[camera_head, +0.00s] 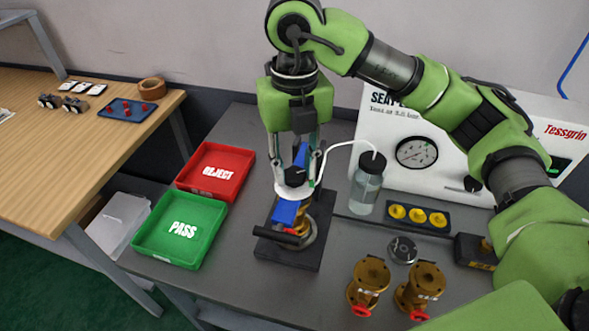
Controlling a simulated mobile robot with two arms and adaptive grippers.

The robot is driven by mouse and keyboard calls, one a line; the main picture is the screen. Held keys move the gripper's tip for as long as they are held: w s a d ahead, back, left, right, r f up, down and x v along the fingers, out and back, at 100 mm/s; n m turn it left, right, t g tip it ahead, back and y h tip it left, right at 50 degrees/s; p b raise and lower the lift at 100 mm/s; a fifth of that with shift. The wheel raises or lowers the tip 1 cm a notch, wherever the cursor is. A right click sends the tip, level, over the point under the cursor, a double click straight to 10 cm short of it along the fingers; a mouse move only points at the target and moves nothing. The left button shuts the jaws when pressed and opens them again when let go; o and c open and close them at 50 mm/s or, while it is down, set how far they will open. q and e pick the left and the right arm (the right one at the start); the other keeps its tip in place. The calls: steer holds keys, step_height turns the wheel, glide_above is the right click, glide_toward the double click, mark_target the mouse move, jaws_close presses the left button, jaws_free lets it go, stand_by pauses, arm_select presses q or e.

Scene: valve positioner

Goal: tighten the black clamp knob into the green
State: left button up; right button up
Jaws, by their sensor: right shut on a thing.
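The black clamp knob (295,176) sits above a pale round disc (294,190) at the top of the test fixture (290,250). A small green mark shows at the disc's right edge; the knob's pointer, if any, is too small to read. My right gripper (294,172) comes down from above, shut on the knob with a finger on each side. Blue parts of the clamp (285,212) show in front of and behind the knob. A brass valve (303,222) stands below, partly hidden by the clamp. My left gripper is not in view.
A red REJECT tray (216,171) and a green PASS tray (181,229) lie left. A bottle (368,184) with a white tube stands close right. Two brass valves (369,284) stand in front right. A white panel with a gauge (416,153) stands behind.

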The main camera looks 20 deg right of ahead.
mark_target(295, 173)
steer(key=shift+w+m, duration=0.1)
steer(key=shift+m, duration=0.6)
steer(key=shift+r, duration=0.1)
steer(key=o, duration=1.1)
step_height(295, 173, up, 12)
steer(key=shift+f, duration=0.1)
